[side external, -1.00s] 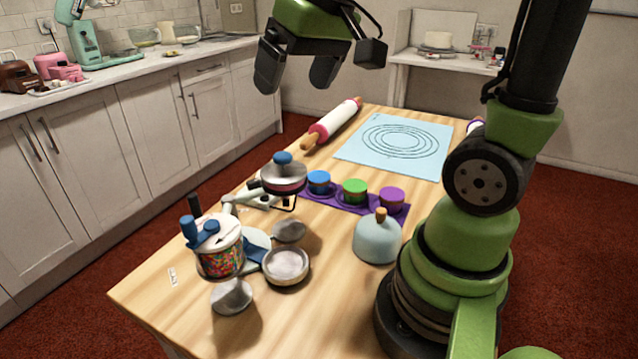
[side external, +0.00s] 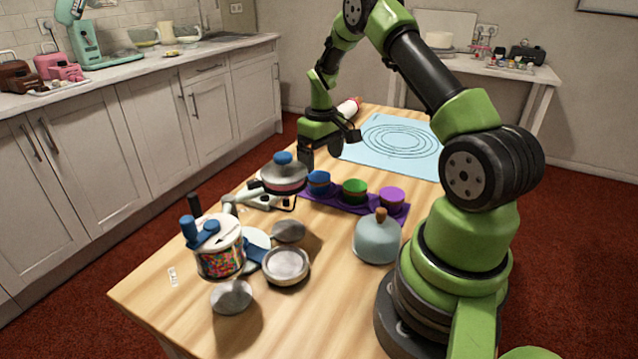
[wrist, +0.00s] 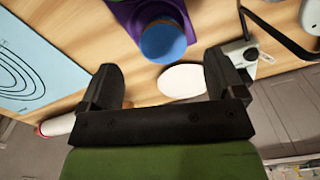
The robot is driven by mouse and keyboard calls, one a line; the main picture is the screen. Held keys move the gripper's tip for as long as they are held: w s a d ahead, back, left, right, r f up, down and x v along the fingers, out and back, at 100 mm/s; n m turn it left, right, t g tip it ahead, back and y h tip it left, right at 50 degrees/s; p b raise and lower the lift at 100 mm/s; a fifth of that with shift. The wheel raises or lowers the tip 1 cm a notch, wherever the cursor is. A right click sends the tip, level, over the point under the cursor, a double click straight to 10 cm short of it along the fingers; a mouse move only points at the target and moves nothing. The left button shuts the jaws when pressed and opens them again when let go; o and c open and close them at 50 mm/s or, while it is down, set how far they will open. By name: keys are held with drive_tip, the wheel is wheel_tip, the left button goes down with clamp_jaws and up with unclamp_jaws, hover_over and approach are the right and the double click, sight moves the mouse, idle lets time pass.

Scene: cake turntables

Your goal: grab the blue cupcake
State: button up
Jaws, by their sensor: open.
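The blue cupcake (side external: 319,181) sits at the left end of a purple tray (side external: 354,208), beside a green cupcake (side external: 355,187) and a purple cupcake (side external: 391,199). In the wrist view the blue cupcake (wrist: 163,42) shows as a blue disc on the purple tray (wrist: 119,10). My gripper (side external: 320,150) is above the table, just beyond and higher than the blue cupcake in the side view. In the wrist view my gripper (wrist: 162,78) is open and empty, with the blue cupcake ahead of the gap between its fingers, not between them.
A pan-like stand with a blue knob (side external: 284,173) is close left of the blue cupcake. A domed lid (side external: 377,240), a sprinkle jar (side external: 219,255) and a metal bowl (side external: 286,266) stand nearer. A blue mat (side external: 385,145) and a rolling pin (side external: 349,107) lie behind.

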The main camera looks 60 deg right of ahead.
sight(319, 176)
drive_tip(key=f, duration=0.6)
drive_tip(key=shift+w+a+f, duration=0.1)
drive_tip(key=shift+w+f, duration=0.15)
drive_tip(key=shift+w, duration=0.05)
drive_tip(key=c, duration=1)
